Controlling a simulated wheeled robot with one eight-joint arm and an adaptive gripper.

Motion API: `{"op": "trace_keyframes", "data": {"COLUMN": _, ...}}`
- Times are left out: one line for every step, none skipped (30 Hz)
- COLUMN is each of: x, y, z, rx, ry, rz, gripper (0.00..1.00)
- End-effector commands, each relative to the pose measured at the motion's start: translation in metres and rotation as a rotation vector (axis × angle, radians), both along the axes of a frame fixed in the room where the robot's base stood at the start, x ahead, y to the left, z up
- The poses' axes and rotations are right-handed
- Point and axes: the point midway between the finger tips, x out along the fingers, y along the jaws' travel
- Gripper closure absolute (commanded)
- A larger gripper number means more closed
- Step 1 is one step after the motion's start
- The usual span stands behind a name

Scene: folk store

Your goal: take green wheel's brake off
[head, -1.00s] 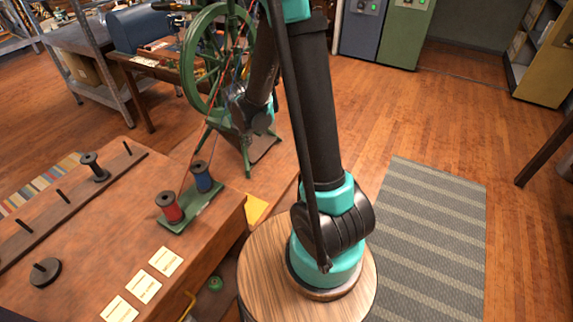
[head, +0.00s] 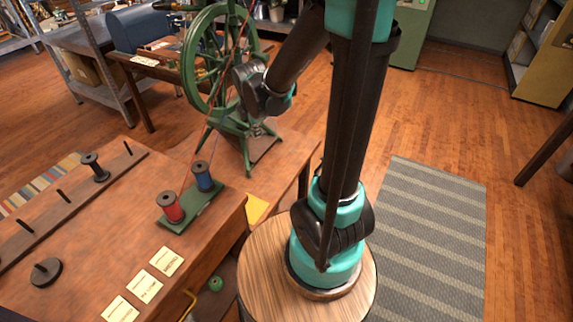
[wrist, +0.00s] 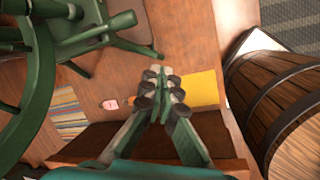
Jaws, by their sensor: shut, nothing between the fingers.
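The green spinning wheel (head: 188,66) stands upright at the upper middle of the head view. Part of its rim (wrist: 38,85) and green frame parts (wrist: 100,38) fill the left and upper left of the wrist view. My gripper (wrist: 158,72) is shut and empty, its fingertips together in the wrist view, to the right of the rim and below the green frame parts. In the head view my arm's end is in front of the wheel's right side and my fingertips cannot be made out. I cannot pick out the brake in either view.
A red spool (head: 170,209) and a blue spool (head: 203,178) stand on the wooden table, with red thread running up to the wheel. A yellow sheet (wrist: 199,88) lies right of my fingertips in the wrist view. A striped rug (head: 430,225) lies on open floor at right.

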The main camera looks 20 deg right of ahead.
Motion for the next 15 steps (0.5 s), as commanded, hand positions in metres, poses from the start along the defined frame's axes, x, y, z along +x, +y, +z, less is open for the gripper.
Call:
{"op": "trace_keyframes", "data": {"x": -0.006, "y": -0.005, "z": 0.0, "rx": 0.019, "ry": -0.003, "rz": -0.057, "gripper": 1.0}}
{"op": "trace_keyframes", "data": {"x": -0.009, "y": -0.007, "z": 0.001, "rx": 0.032, "ry": -0.005, "rz": -0.092, "gripper": 1.0}}
{"op": "trace_keyframes", "data": {"x": -0.013, "y": -0.01, "z": 0.001, "rx": 0.049, "ry": -0.008, "rz": -0.14, "gripper": 1.0}}
{"op": "trace_keyframes", "data": {"x": -0.016, "y": -0.012, "z": 0.001, "rx": 0.061, "ry": -0.01, "rz": -0.174, "gripper": 1.0}}
{"op": "trace_keyframes", "data": {"x": -0.019, "y": -0.014, "z": 0.001, "rx": 0.073, "ry": -0.012, "rz": -0.209, "gripper": 1.0}}
{"op": "trace_keyframes", "data": {"x": -0.023, "y": -0.017, "z": 0.001, "rx": 0.091, "ry": -0.016, "rz": -0.257, "gripper": 1.0}}
{"op": "trace_keyframes", "data": {"x": -0.027, "y": -0.019, "z": 0.001, "rx": 0.104, "ry": -0.017, "rz": -0.293, "gripper": 1.0}}
{"op": "trace_keyframes", "data": {"x": -0.03, "y": -0.021, "z": 0.001, "rx": 0.117, "ry": -0.019, "rz": -0.329, "gripper": 1.0}}
{"op": "trace_keyframes", "data": {"x": -0.034, "y": -0.024, "z": 0.001, "rx": 0.133, "ry": -0.023, "rz": -0.375, "gripper": 1.0}}
{"op": "trace_keyframes", "data": {"x": -0.037, "y": -0.026, "z": 0.001, "rx": 0.147, "ry": -0.025, "rz": -0.41, "gripper": 1.0}}
{"op": "trace_keyframes", "data": {"x": -0.04, "y": -0.027, "z": 0.001, "rx": 0.159, "ry": -0.027, "rz": -0.445, "gripper": 1.0}}
{"op": "trace_keyframes", "data": {"x": -0.044, "y": -0.03, "z": 0.001, "rx": 0.176, "ry": -0.03, "rz": -0.492, "gripper": 1.0}}
{"op": "trace_keyframes", "data": {"x": -0.047, "y": -0.031, "z": 0.001, "rx": 0.19, "ry": -0.032, "rz": -0.527, "gripper": 1.0}}
{"op": "trace_keyframes", "data": {"x": -0.05, "y": -0.033, "z": 0.0, "rx": 0.203, "ry": -0.034, "rz": -0.563, "gripper": 1.0}}
{"op": "trace_keyframes", "data": {"x": -0.054, "y": -0.036, "z": 0.0, "rx": 0.22, "ry": -0.036, "rz": -0.61, "gripper": 1.0}}
